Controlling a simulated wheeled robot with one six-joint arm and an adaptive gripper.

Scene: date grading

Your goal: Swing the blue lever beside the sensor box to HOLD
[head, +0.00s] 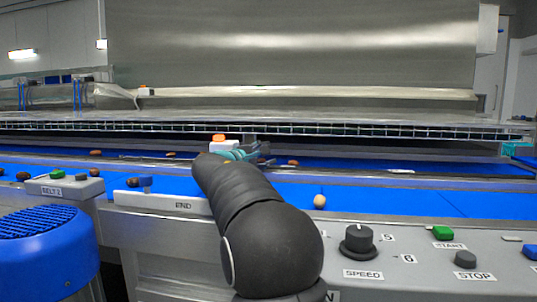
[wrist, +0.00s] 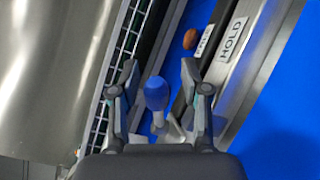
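The blue lever (wrist: 157,93) shows in the wrist view, its rounded blue knob on a pale stem between my two fingers. My gripper (wrist: 158,72) is open, with one finger on each side of the knob and visible gaps between. A HOLD label (wrist: 232,38) lies up and to the right of the knob on the metal rail. In the head view my gripper (head: 250,150) is by the white sensor box with an orange top (head: 222,145). My arm hides the lever there.
Blue belts (head: 370,198) carry a few dates, one brown date (wrist: 190,39) near the labels. A second label (wrist: 204,40), hard to read, sits beside HOLD. A metal hood (head: 290,45) hangs behind. A control panel (head: 410,275) with a speed knob stands at front right.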

